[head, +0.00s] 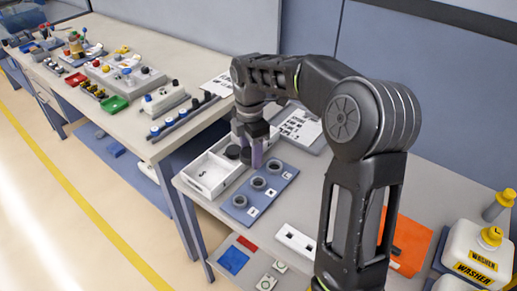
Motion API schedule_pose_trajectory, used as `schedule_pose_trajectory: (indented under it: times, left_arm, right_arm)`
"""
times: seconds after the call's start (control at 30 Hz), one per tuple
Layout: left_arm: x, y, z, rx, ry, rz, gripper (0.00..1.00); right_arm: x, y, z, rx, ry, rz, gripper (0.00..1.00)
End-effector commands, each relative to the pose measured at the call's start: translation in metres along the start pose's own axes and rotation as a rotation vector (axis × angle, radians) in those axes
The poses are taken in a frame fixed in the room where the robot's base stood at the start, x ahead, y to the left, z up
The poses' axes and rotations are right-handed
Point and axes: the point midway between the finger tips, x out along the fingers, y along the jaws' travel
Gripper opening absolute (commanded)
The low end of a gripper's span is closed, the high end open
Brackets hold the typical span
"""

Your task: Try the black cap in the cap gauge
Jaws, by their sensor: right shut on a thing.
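My right gripper (250,150) points down over the right side of the white tray, close to the blue gauge plate. It is shut on a dark piece, seemingly the black cap (245,155), mostly hidden by the fingers. Another dark round shape (233,152) shows just left of it; I cannot tell whether it is a separate cap. The cap gauge (225,208) is a blue plate with three grey rings in a row and small white labels beside them. The ring openings that show look empty. My left gripper is not in view.
The white divided tray (205,195) is left of the gauge, marked "S". A white block with dark slots (296,240) lies in front. A side bench (120,40) holds several coloured parts.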

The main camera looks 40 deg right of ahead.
Motion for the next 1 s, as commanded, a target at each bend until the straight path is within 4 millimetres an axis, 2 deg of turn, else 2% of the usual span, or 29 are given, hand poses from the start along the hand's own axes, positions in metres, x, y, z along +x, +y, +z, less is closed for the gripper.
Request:
schedule_pose_trajectory:
  times: [0.17, 0.4, 0.6, 0.8, 1.0]
  left_arm:
    - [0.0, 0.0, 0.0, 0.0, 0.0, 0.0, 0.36]
    - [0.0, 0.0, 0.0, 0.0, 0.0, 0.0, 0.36]
    - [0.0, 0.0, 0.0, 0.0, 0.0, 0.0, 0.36]
    - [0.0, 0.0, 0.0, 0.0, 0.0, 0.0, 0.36]
    - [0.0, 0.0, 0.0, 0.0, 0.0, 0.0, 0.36]
  right_arm:
    - [0.014, 0.009, -0.04, 0.329, 0.002, -0.002, 0.03]
    - [0.037, 0.016, -0.104, 0.911, 0.0, -0.003, 0.03]
    - [0.051, 0.016, -0.143, 1.288, -0.001, 0.0, 0.03]
    - [0.056, 0.014, -0.158, 1.451, -0.002, 0.002, 0.03]
    - [0.056, 0.015, -0.158, 1.466, -0.002, 0.002, 0.03]
